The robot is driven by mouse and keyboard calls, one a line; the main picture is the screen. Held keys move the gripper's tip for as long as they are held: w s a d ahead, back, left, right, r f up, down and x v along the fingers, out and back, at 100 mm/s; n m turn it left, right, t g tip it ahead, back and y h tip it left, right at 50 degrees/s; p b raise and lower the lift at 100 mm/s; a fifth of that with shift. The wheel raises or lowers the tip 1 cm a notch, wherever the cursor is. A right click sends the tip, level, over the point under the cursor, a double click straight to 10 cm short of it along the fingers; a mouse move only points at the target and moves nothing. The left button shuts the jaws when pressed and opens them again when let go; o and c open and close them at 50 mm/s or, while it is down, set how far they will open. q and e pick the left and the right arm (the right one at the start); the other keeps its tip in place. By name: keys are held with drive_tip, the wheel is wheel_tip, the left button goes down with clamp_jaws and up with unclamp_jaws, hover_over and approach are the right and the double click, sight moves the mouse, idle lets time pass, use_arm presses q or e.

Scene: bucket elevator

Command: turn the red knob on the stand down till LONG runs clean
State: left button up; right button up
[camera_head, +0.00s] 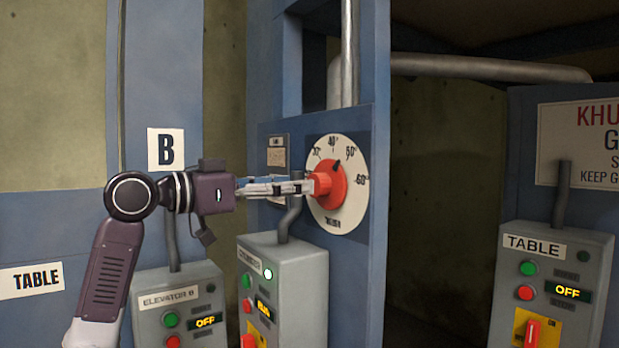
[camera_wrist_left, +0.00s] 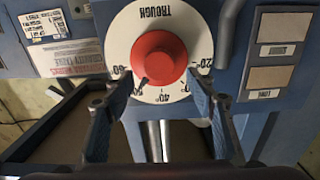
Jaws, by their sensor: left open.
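The red knob (camera_head: 333,187) sits on a white dial (camera_head: 328,221) marked in degrees, on a blue stand panel. Its black pointer stands between 40 and 50. My left gripper (camera_head: 316,186) reaches it from the left. In the left wrist view, the picture is upside down and the dial reads TROUGH. There the knob (camera_wrist_left: 159,56) lies between and just beyond the tips of my open left gripper (camera_wrist_left: 160,84). I cannot tell whether the fingers touch it. A small plate marked LONG (camera_wrist_left: 265,94) shows beside the dial. My right gripper is out of view.
A grey pipe (camera_head: 490,68) crosses behind. A dark gap lies right of the stand.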

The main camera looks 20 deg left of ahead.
sight(322, 185)
use_arm(q)
drive_tip(key=p+x, duration=0.1)
drive_tip(key=x, duration=0.3)
drive_tip(key=shift+w+d+f, duration=0.1)
drive_tip(key=shift+w+d, duration=0.15)
drive_tip(key=shift+d, duration=0.05)
drive_tip(key=c, duration=1.2)
drive_tip(key=shift+o, duration=0.2)
drive_tip(key=shift+n+p, duration=1.45)
drive_tip(key=shift+n, duration=2.35)
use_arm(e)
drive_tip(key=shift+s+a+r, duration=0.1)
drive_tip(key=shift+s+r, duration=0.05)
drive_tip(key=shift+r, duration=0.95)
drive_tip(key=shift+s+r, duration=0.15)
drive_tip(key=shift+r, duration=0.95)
